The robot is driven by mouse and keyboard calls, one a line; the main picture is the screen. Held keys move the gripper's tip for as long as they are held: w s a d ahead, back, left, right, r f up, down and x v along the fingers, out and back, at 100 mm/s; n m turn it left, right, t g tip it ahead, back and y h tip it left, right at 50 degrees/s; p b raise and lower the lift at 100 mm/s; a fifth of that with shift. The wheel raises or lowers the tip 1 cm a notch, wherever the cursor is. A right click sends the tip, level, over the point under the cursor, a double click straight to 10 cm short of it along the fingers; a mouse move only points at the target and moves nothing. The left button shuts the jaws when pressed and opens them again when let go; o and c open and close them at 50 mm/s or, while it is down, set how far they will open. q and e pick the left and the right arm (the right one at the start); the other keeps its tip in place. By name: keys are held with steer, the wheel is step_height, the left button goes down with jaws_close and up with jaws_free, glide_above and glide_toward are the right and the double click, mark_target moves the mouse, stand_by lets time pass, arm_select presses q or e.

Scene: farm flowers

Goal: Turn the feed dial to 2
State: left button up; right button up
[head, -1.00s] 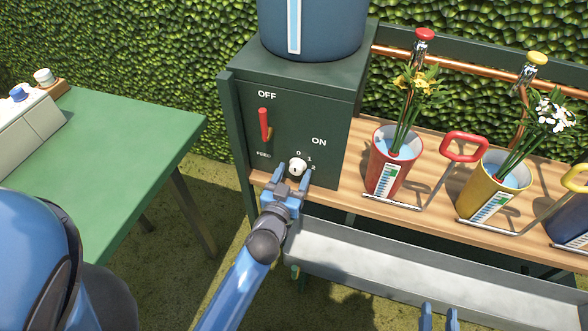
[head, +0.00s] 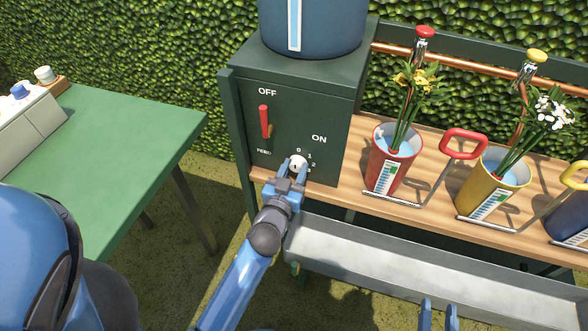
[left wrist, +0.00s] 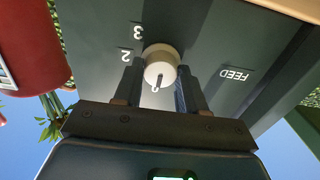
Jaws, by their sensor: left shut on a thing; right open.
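The feed dial is a small white round knob (head: 297,162) on the front of the dark green feeder box (head: 330,150). My left gripper (head: 293,171) is shut on the dial, one finger on each side. In the left wrist view the dial (left wrist: 160,64) sits between the fingers, with its pointer mark towards the bottom of the picture. The labels 2, 3 and FEED show beside it there. My right gripper (head: 438,314) is open and empty at the bottom edge of the head view.
A red lever (head: 265,121) stands left of the dial under OFF. A red pot (head: 392,172) and a yellow pot (head: 490,184) with flowers stand on the wooden shelf to the right. A grey trough (head: 400,264) runs below. A green table (head: 110,165) is at left.

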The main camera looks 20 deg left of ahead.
arm_select(q)
steer(key=shift+w+r+m, duration=0.1)
steer(key=shift+r+m, duration=0.1)
steer(key=shift+m, duration=0.2)
steer(key=m, duration=0.3)
steer(key=shift+m, duration=0.4)
steer(key=m+p, duration=0.1)
steer(key=m, duration=0.3)
steer(key=shift+d+r, duration=0.1)
steer(key=shift+d, duration=0.05)
steer(key=m+p, duration=0.1)
steer(key=m, duration=0.4)
steer(key=shift+m+p, duration=0.4)
steer(key=shift+m, duration=1.6)
